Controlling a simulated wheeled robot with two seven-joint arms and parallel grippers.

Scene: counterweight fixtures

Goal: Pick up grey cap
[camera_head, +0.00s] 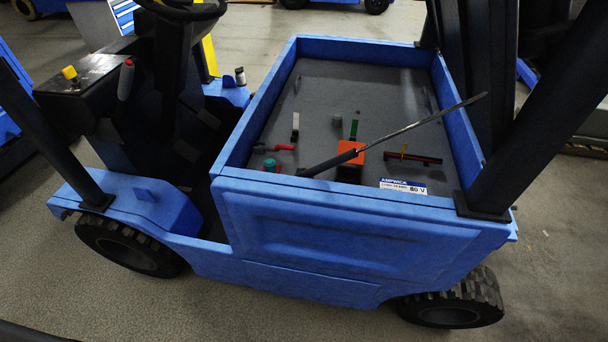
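A small grey round piece (337,121), which looks like the grey cap, sits on the dark floor of the blue forklift's open compartment (400,192), a little behind the middle. It is small, and I cannot make out its detail. A small canister with a grey-white body and dark top (240,77) stands outside the compartment on the blue ledge at its left. Neither of my grippers is in view.
A long dark bar (420,123) slants up over the compartment beside an orange block (351,156). Nearby lie a green-topped piece (270,164), a red-handled tool (284,147), a green strip (354,128) and a dark red bar (412,158). Raised blue walls surround them.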

